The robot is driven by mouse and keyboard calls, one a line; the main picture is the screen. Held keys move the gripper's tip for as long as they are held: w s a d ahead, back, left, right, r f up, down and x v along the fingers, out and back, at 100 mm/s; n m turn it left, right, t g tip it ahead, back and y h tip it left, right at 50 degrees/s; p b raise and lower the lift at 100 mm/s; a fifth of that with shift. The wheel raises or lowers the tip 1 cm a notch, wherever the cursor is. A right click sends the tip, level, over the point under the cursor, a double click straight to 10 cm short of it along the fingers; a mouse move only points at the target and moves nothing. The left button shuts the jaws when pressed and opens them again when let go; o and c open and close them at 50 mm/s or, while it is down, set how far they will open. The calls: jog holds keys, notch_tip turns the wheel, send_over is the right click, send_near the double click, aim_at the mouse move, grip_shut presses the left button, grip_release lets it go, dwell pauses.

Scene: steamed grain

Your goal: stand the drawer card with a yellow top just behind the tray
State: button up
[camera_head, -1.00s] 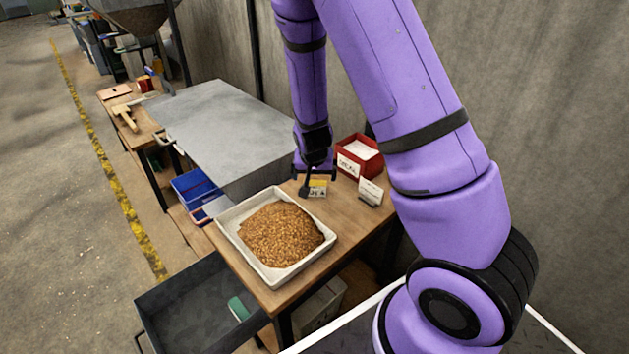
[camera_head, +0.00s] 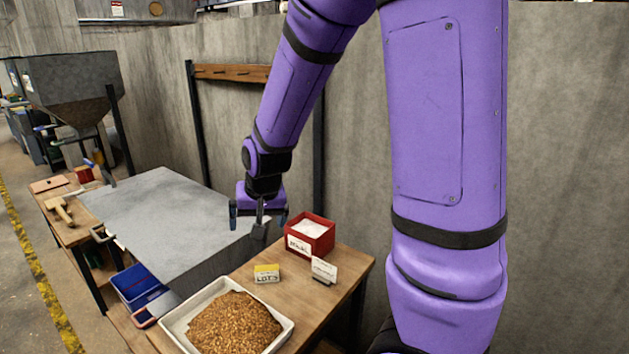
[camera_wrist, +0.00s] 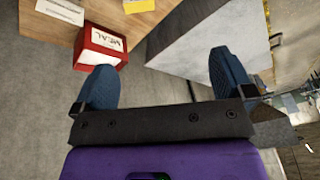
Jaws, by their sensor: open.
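The drawer card with a yellow top (camera_head: 267,274) stands upright on the wooden table, just behind the white tray (camera_head: 172,325) in the head view. The tray holds a heap of brown grain (camera_head: 236,325). In the wrist view the card shows at the top edge (camera_wrist: 138,5), partly cut off. My gripper (camera_head: 259,222) is raised above and behind the card, apart from it. Its two blue fingers (camera_wrist: 165,85) are spread wide in the wrist view with nothing between them.
A red box labelled MEAL (camera_head: 311,233) stands behind the card, and a white card in a dark holder (camera_head: 323,270) stands to its right. A large grey metal-topped bench (camera_head: 165,215) lies to the left.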

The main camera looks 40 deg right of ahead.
jog(key=s+a+r+n+t, duration=0.1)
jog(key=s+r+n, duration=0.4)
jog(key=s+r, duration=1.2)
jog(key=s+a, duration=0.1)
jog(key=s, duration=0.3)
jog(key=shift+s+r, duration=0.3)
jog(key=shift+r, duration=0.1)
jog(key=shift+a, duration=0.1)
